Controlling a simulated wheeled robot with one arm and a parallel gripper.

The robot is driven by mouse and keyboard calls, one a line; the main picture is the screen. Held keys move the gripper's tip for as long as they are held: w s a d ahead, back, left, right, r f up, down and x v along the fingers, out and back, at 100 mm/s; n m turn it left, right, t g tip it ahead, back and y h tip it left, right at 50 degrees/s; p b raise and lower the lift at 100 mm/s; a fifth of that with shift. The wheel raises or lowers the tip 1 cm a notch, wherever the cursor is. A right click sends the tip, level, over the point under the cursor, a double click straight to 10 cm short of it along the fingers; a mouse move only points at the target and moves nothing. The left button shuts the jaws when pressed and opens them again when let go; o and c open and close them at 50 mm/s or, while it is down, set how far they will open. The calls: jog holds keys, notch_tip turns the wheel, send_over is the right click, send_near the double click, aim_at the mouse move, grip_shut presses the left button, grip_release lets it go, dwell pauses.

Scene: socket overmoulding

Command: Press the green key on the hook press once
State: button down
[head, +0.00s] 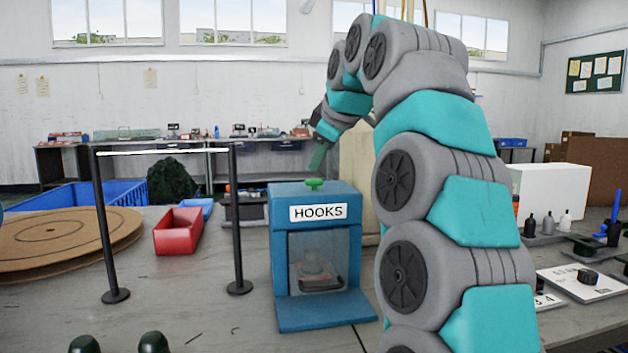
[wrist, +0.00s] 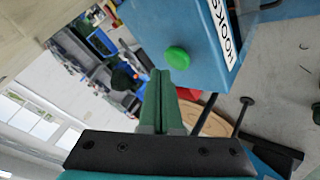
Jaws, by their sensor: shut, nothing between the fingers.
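The hook press (head: 312,250) is a blue box with a HOOKS label, standing on the table in the middle of the head view. The green key (head: 314,183) is a round button on its top; it also shows in the wrist view (wrist: 177,57). The press front has a clear window with a dark part inside. My gripper (head: 320,160) is above the key in the head view, its green fingers pointing down. In the wrist view the fingers (wrist: 157,75) are together and empty, with their tips beside the key. I see no clear contact with the key.
A black frame with a white top bar (head: 165,151) stands left of the press. A red bin (head: 178,231) and a round wooden turntable (head: 65,235) lie further left. Small bottles (head: 548,222) and a white box (head: 550,190) are on the right.

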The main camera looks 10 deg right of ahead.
jog(key=shift+f, duration=0.35)
jog(key=shift+f+b, duration=0.65)
jog(key=shift+f, duration=0.05)
dwell(0.9)
jog(key=shift+r, duration=0.1)
jog(key=shift+r+p, duration=0.95)
jog(key=shift+p, duration=0.1)
